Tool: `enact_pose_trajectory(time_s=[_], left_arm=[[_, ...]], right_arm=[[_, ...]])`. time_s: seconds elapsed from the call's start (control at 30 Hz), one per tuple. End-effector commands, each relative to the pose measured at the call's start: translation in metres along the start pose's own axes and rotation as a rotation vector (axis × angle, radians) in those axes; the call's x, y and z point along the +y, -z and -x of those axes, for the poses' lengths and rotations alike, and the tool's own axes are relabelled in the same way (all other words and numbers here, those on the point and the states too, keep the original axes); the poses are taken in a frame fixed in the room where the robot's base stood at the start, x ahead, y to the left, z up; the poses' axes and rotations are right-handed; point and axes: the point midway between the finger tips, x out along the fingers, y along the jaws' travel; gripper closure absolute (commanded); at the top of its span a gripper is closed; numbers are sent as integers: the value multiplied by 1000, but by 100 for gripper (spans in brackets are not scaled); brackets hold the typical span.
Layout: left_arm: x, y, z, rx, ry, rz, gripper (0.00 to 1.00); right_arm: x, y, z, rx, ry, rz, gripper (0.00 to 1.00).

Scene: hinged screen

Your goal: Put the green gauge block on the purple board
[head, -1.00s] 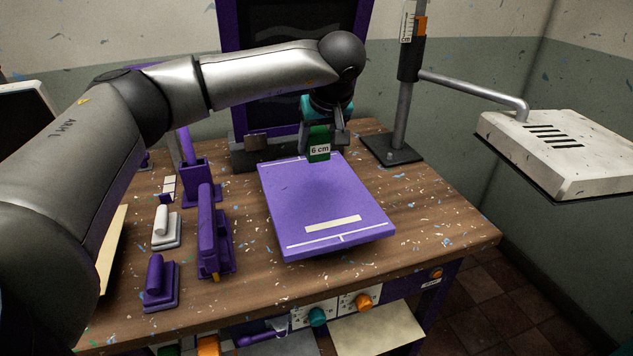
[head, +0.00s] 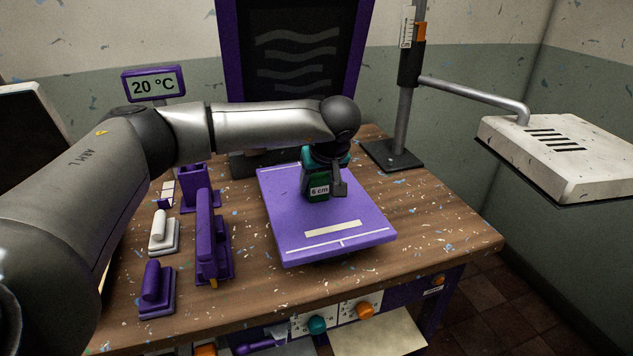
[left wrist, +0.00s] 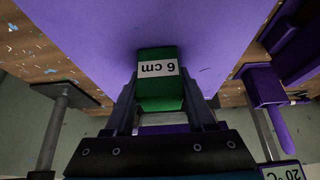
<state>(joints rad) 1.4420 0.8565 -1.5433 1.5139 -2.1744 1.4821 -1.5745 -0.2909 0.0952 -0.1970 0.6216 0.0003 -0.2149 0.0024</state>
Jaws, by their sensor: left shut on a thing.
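The green gauge block (head: 318,191) bears a white "6 cm" label. My left gripper (head: 325,188) is shut on it, over the far half of the purple board (head: 345,243). In the left wrist view the block (left wrist: 160,100) sits between the two fingers of the gripper (left wrist: 162,98), with the board (left wrist: 105,28) behind it. The block's lower end looks close to the board; I cannot tell whether it touches. The board lies on the wooden bench and has white strips near its front edge. My right gripper is not in view.
Purple and white holders (head: 208,240) stand left of the board. A lamp stand (head: 392,155) rises behind it at the right, its pale head (head: 555,150) overhanging. A purple-framed screen (head: 300,60) and a "20 °C" display (head: 153,84) are behind. Bench right of the board is clear.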

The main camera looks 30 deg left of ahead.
Motion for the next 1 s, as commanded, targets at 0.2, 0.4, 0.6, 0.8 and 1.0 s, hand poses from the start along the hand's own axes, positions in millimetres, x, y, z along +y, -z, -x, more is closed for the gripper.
enact_pose_trajectory(time_s=[0.2, 0.4, 0.6, 0.8, 1.0], left_arm=[[0, -1, -1, -1, 0, 0, 24], [0, -1, -1, 0, 0, 0, 15], [0, 2, 3, 0, 0, 0, 15], [1, 2, 34, 1, -4, -2, 15], [1, 2, 78, 2, -4, -2, 15]], right_arm=[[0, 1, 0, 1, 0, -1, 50], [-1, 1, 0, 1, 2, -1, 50], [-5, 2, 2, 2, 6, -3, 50], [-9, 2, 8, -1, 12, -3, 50], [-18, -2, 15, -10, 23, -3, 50]])
